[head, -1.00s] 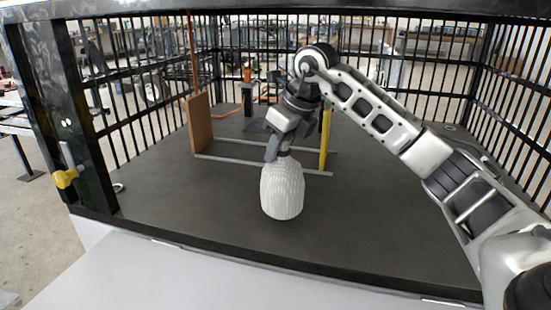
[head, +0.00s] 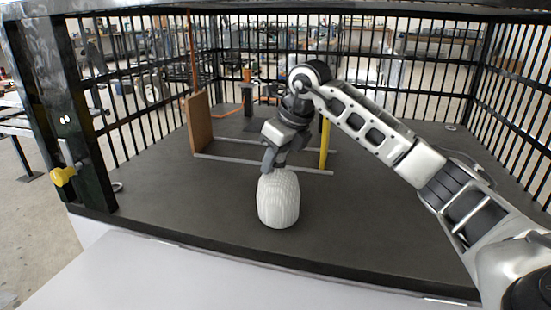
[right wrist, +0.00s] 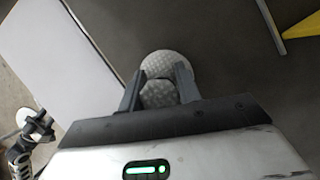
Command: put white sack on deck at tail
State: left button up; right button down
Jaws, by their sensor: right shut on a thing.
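The white ribbed sack (head: 278,200) is upright at the front middle of the dark deck (head: 180,205), near the deck's front edge. My right gripper (head: 269,168) comes down on the sack from above and is shut on its top. In the right wrist view the two fingers (right wrist: 158,90) are on either side of the sack's top (right wrist: 165,64). The sack's base looks to be at the deck surface, but I cannot tell whether it bears its full weight there. My left gripper does not show in the head view.
A brown board (head: 199,123) and a yellow post (head: 324,145) stand behind the sack, with grey rails (head: 250,164) on the deck between them. Black barred walls enclose the deck. A pale ledge (head: 200,275) lies in front. Deck to the left and right of the sack is clear.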

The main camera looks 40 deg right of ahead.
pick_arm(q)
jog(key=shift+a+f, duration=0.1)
pick_arm(e)
jog(key=c, duration=1)
grip_release()
jog(key=shift+f, duration=0.1)
jog(key=shift+r, duration=0.5)
jog(key=p+v, duration=0.1)
jog(key=v, duration=0.5)
jog(key=shift+s+r+p, duration=0.15)
jog(key=shift+p, duration=0.25)
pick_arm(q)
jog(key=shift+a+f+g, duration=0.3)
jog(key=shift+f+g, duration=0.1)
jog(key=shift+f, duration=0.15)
pick_arm(e)
jog(key=shift+s+r, duration=0.15)
jog(key=shift+r, duration=0.05)
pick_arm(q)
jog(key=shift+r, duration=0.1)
